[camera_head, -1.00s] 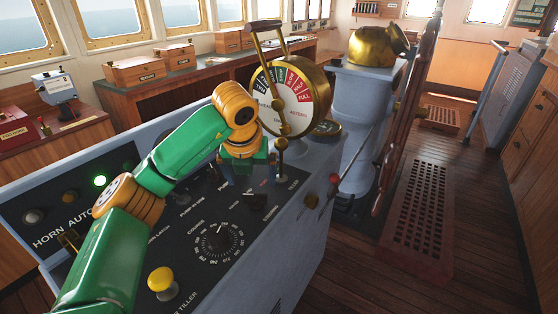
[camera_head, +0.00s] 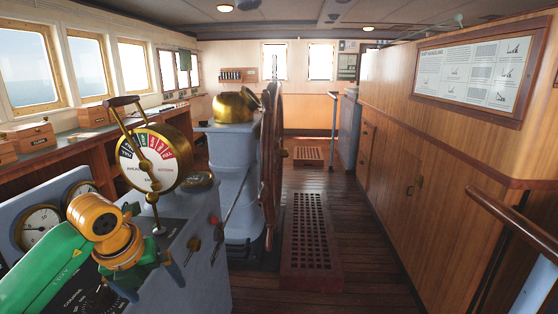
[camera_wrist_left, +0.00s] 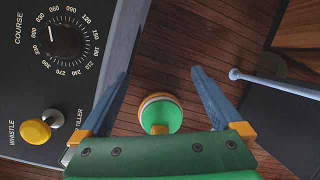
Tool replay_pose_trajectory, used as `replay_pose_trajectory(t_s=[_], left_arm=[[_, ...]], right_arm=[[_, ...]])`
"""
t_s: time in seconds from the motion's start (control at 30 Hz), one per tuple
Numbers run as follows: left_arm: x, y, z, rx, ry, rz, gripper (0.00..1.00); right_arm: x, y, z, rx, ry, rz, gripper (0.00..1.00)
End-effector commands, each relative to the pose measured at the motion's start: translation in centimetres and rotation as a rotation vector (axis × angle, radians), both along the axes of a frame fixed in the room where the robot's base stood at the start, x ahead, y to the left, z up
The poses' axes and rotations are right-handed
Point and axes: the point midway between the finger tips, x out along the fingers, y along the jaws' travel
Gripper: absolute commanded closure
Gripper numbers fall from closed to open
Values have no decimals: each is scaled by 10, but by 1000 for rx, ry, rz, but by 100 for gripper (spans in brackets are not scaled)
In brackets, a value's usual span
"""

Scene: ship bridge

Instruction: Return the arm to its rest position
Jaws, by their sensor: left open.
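My left arm, green with orange joints, comes in from the lower left of the head view. Its left gripper (camera_head: 148,283) points down by the control console (camera_head: 190,255), partly hidden behind the wrist. In the left wrist view, the gripper (camera_wrist_left: 160,78) has its two blue fingers spread wide, with nothing between the tips. The left finger shows against the console's side edge, and the wood floor (camera_wrist_left: 185,50) shows between the fingers. My right gripper is not in view.
The engine telegraph (camera_head: 155,158) stands just behind the wrist on the console. The course dial (camera_wrist_left: 62,40) and yellow whistle knob (camera_wrist_left: 35,131) lie left in the wrist view. The ship's wheel (camera_head: 270,160) and a floor grating (camera_head: 309,240) stand beyond. Open floor lies right of the grating.

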Motion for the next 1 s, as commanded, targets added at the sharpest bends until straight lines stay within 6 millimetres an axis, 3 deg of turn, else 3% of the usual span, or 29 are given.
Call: replay_pose_trajectory(t_s=[0.17, 0.27, 0.4, 0.5, 0.57, 0.6, 0.67, 0.7, 0.77, 0.8, 0.87, 0.9, 0.97, 1.0], left_arm=[[1, -49, -31, -209, 46, -107, 0], [0, -89, -50, -407, 73, -165, 0], [-1, -159, -74, -853, 94, -148, 0], [14, -188, -94, -1264, 60, 91, 0], [30, -177, -132, -1481, 11, 417, 0], [34, -157, -170, -1555, -24, 672, 0], [26, -128, -225, -1568, -59, 986, 0], [12, -111, -262, -1541, -71, 1170, 0], [-19, -88, -314, -1468, -78, 1421, 0], [-45, -76, -346, -1401, -74, 1572, 0], [-91, -61, -389, -1284, -60, 1781, 0], [-125, -53, -415, -1194, -45, 1907, 0], [-179, -46, -447, -1051, -15, 2078, 0], [-215, -43, -463, -954, 8, 2176, 0]], right_arm=[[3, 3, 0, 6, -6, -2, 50], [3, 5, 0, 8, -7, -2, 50], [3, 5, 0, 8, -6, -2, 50], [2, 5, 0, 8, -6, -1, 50], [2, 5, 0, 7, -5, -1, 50], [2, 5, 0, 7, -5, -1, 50], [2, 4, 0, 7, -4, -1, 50], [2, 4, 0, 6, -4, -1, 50], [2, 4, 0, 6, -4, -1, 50], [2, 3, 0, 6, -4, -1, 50], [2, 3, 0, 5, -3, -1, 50], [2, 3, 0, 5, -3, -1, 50], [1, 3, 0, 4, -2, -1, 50], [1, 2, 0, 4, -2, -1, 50]])
